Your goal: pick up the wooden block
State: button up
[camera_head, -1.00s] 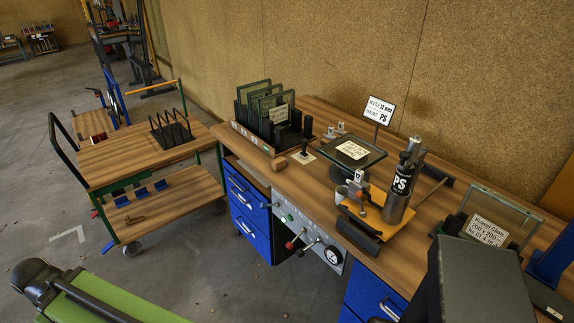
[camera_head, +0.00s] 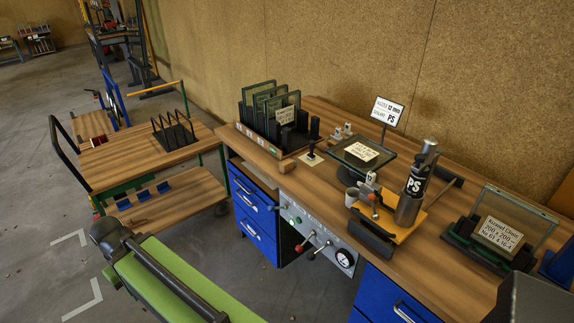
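A small wooden block (camera_head: 286,166) lies at the front edge of the long workbench (camera_head: 330,197), just in front of the right end of the rack of dark glass panes (camera_head: 270,112). Its brown is close to that of the bench top, and it looks clear of other things on top. My gripper is not seen in the head view, so its state and its distance from the block do not show.
A black post (camera_head: 313,133) stands right of the block. A wooden-topped cart (camera_head: 130,158) stands left. Lower left is a green, black-railed object (camera_head: 175,280).

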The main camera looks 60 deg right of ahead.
aim_at(286, 166)
jog(key=u, duration=0.05)
jog(key=i, duration=1)
jog(key=z, duration=0.1)
